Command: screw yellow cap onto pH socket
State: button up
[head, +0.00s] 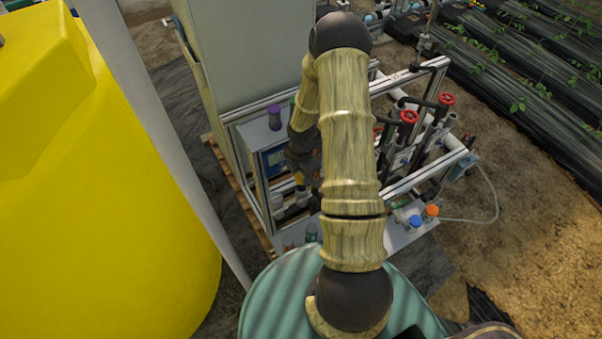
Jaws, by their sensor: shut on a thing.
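My gripper (300,172) points down beside the blue-fronted controller box, partly hidden by my own arm. It is shut on a small yellow cap (299,180), of which only a sliver shows. Just below the cap is a pale upright fitting (302,194), which may be the pH socket. I cannot tell whether the cap touches it or is straight on it.
Pipes with red valve handles (408,116) are at right. Blue (415,222) and orange (432,211) caps sit on the lower right shelf. A large yellow tank (90,190) fills the left.

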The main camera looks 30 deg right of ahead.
jog(key=shift+w+f+b, duration=0.1)
jog(key=shift+f+b, duration=0.85)
jog(key=shift+f, duration=0.2)
jog(key=shift+w, duration=0.1)
jog(key=shift+d, duration=0.1)
jog(key=shift+s+f, duration=0.15)
jog(key=shift+s, duration=0.05)
jog(key=shift+f, duration=0.3)
jog(key=shift+s, duration=0.1)
jog(key=shift+f, duration=0.1)
jog(key=shift+w, duration=0.25)
